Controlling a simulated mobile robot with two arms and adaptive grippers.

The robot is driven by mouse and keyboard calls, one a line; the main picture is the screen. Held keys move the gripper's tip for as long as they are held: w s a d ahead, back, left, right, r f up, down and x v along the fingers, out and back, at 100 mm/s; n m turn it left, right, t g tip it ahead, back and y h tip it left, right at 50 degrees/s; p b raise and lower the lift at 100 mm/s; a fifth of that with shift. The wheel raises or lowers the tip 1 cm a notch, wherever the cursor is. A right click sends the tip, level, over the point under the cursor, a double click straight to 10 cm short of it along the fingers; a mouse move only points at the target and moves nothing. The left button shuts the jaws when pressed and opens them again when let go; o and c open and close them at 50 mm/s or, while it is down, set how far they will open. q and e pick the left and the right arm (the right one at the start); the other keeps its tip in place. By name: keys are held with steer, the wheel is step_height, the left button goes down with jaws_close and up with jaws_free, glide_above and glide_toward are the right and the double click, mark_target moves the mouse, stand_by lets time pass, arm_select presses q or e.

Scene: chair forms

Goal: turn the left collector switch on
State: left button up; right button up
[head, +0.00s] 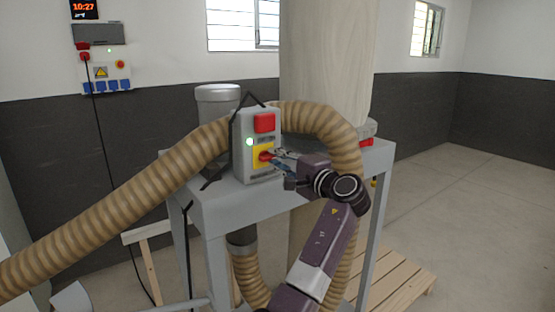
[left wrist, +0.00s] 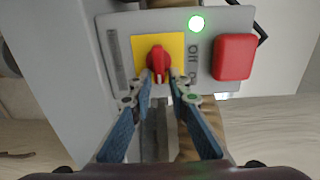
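A grey control box (head: 243,147) stands on the collector's grey frame. It has a red rotary switch (left wrist: 158,64) on a yellow plate (left wrist: 141,44), a red button (head: 264,122) and a lit green lamp (head: 250,142). In the left wrist view the switch handle lies along the picture's vertical. My left gripper (head: 277,160) is at the front of the box. In the left wrist view its blue fingers (left wrist: 161,82) come in from below, with one tip on each side of the handle. The tips are partly open, with small gaps beside the handle. My right gripper is not in view.
A ribbed tan hose (head: 120,210) curves behind and around the box. A pale filter bag (head: 325,60) rises behind it. A wooden pallet (head: 405,285) lies on the floor at the right. The floor farther right is clear.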

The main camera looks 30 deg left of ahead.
arm_select(q)
steer(key=shift+o, duration=0.8)
steer(key=shift+d, duration=0.15)
steer(key=v, duration=1.1)
steer(key=shift+s+d, duration=0.2)
steer(key=shift+d, duration=0.05)
steer(key=shift+f, duration=0.1)
